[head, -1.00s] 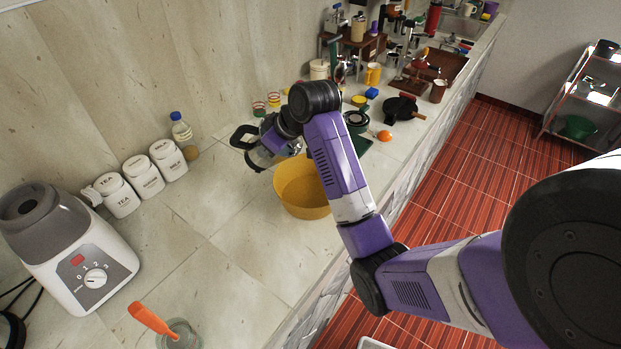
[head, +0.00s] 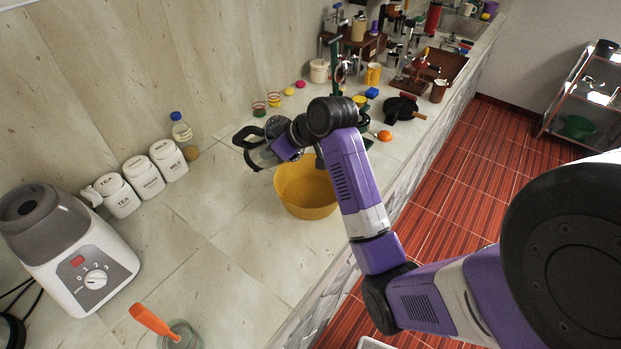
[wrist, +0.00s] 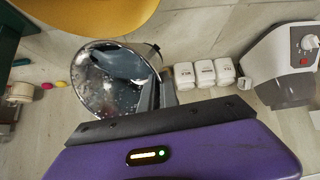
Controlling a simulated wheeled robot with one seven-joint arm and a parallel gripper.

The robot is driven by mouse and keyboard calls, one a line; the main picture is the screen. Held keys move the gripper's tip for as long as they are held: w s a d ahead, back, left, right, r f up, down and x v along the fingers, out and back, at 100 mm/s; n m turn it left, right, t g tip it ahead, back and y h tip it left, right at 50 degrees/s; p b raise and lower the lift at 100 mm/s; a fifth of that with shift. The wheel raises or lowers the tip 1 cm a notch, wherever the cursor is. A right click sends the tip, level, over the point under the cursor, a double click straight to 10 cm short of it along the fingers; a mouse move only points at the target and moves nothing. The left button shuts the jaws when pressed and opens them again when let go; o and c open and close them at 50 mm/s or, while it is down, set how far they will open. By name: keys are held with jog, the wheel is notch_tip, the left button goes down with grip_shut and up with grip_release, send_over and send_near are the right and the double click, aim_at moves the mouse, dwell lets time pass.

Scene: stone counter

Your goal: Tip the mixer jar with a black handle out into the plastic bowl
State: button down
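The bowl's rim (wrist: 85,16) lies above the jar there. The bowl's inside is partly hidden by my arm, and I cannot tell what the jar holds.
A grey-white mixer base (head: 72,250) stands at the left. Several white canisters (head: 145,177) and a bottle (head: 181,130) line the wall. A glass with an orange-handled tool (head: 180,335) stands in front. The counter left of the bowl is clear.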

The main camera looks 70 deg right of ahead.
jog(key=shift+s+f+b, duration=0.1)
jog(key=shift+f+b, duration=0.1)
jog(key=shift+b, duration=0.3)
jog(key=shift+s+f+t+b, duration=0.3)
jog(key=shift+f+t+b, duration=0.5)
jog(key=shift+b, duration=1.05)
